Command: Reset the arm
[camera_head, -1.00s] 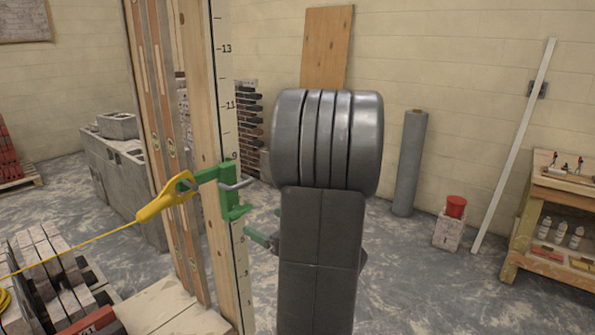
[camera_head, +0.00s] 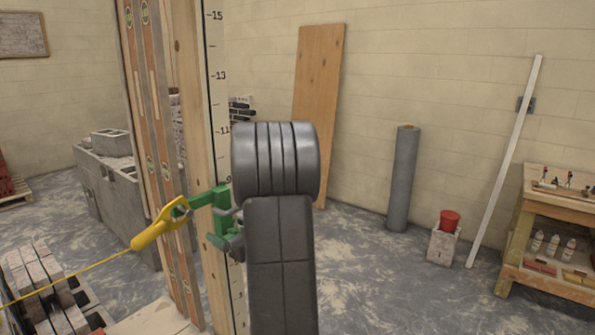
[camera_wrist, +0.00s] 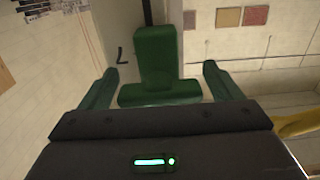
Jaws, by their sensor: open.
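My gripper (camera_wrist: 161,70) is open in the wrist view, with one green finger at each side. A green block-shaped piece (camera_wrist: 156,65) stands between the fingers. I cannot tell whether they touch it. In the head view a green clamp (camera_head: 222,203) sits on the upright wooden pole with printed numbers (camera_head: 217,90). A yellow line holder (camera_head: 160,223) hooks onto the clamp, and a yellow line runs from it to the left. My dark arm hides most of my gripper there. A green finger shows just below the clamp, left of the arm.
Grey blocks (camera_head: 110,185) stand behind the pole at left, and stacked bricks (camera_head: 38,280) lie at lower left. A wooden board (camera_head: 318,110), a grey roll (camera_head: 403,180) and a white strip (camera_head: 505,165) lean by the wall. A wooden bench (camera_head: 515,245) is at right.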

